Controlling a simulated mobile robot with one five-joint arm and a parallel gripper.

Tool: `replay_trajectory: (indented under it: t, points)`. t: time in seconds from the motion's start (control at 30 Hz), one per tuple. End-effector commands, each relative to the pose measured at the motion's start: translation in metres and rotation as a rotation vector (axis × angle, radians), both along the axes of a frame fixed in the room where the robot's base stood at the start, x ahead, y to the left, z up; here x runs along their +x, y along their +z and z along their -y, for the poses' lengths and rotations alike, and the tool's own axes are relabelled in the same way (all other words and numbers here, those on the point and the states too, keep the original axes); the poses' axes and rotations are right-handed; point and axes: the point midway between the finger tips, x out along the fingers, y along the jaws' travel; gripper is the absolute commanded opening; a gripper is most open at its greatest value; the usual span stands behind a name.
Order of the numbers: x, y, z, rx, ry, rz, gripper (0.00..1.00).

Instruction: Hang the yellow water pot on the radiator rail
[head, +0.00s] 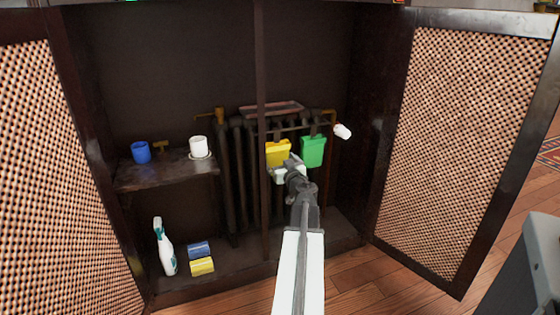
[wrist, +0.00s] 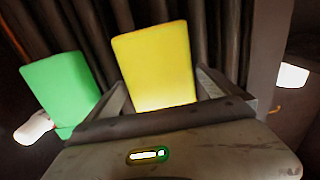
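The yellow water pot (head: 277,153) is at the radiator, left of a green pot (head: 312,151), with its top just below the radiator rail (head: 290,129) in the head view. I cannot tell whether it touches the rail. The green pot (wrist: 62,92) is left of my gripper in the wrist view.
A vertical post (head: 262,200) stands just left of the yellow pot. A white valve knob (head: 342,131) sticks out at the right. A shelf (head: 150,180) holds a blue mug (head: 141,151) and a white cup (head: 198,146). Open doors flank the cabinet.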

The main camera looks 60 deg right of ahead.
Motion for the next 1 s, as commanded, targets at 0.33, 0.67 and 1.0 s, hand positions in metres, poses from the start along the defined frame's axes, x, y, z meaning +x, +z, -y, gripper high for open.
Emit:
replay_trajectory:
  t: [0.33,0.67,1.0]
  points:
    - [-0.021,0.000,-0.017,0.000,0.000,0.000,1.00]
    - [-0.064,0.000,-0.047,0.000,-0.001,0.000,1.00]
    - [-0.065,0.000,-0.046,0.000,-0.001,0.000,1.00]
